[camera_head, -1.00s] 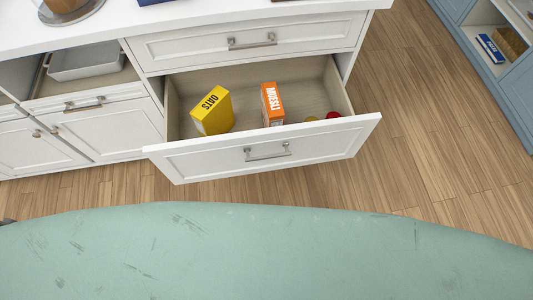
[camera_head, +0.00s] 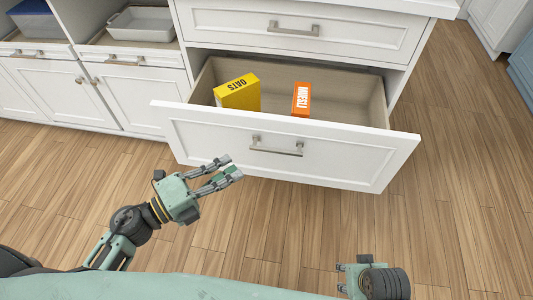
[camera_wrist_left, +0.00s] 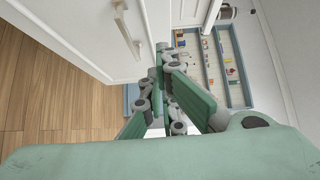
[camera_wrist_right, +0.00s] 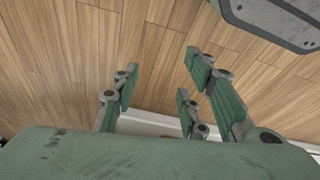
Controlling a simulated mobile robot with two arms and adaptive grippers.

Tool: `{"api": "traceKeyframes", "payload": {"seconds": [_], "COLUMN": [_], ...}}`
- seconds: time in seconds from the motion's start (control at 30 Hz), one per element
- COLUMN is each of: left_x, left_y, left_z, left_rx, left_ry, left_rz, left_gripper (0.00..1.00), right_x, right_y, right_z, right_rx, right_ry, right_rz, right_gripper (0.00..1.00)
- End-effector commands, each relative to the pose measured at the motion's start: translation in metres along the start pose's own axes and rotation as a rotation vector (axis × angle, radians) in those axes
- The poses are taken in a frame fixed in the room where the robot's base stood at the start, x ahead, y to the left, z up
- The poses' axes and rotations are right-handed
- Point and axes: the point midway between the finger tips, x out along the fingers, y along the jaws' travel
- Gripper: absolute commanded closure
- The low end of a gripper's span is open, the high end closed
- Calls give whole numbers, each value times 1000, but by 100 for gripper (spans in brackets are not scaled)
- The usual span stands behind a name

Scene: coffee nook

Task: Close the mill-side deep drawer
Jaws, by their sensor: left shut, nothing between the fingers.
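The deep drawer (camera_head: 290,160) stands pulled out of the white cabinet, with a yellow oats box (camera_head: 238,93) and an orange muesli box (camera_head: 301,98) inside. Its bar handle (camera_head: 276,148) is at the middle of the front. My left gripper (camera_head: 229,168) is shut and empty, in front of the drawer's left half and left of the handle; contact with the front cannot be told. In the left wrist view, a white front with a handle (camera_wrist_left: 127,34) is beside its fingers. My right gripper (camera_head: 342,278) is low in the head view, well away from the drawer, open and empty.
A closed upper drawer (camera_head: 300,27) is above the open one. Cabinet doors (camera_head: 105,95) and an open shelf with a grey tray (camera_head: 140,22) are at the left. Wooden floor (camera_head: 455,160) is clear to the right and in front.

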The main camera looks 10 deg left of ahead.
Motion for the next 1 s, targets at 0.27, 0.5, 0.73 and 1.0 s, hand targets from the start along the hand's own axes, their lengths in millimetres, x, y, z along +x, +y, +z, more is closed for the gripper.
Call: {"api": "traceKeyframes", "payload": {"seconds": [0.27,0.5,0.73,1.0], "left_x": [27,79,115,129], "left_y": [-6,-6,-4,-4], "left_z": [-4,-4,8,22], "left_rx": [25,22,23,19], "left_ry": [17,15,14,14], "left_rz": [-6,-7,-5,-3], "left_gripper": [100,100,100,100], "right_x": [-1,5,4,-8], "right_y": [0,0,-1,-1], "right_z": [0,2,1,-6], "right_rx": [0,-1,0,0], "right_ry": [0,-3,0,11], "right_rz": [0,0,-1,-1], "right_gripper": [60,60,60,60]}}
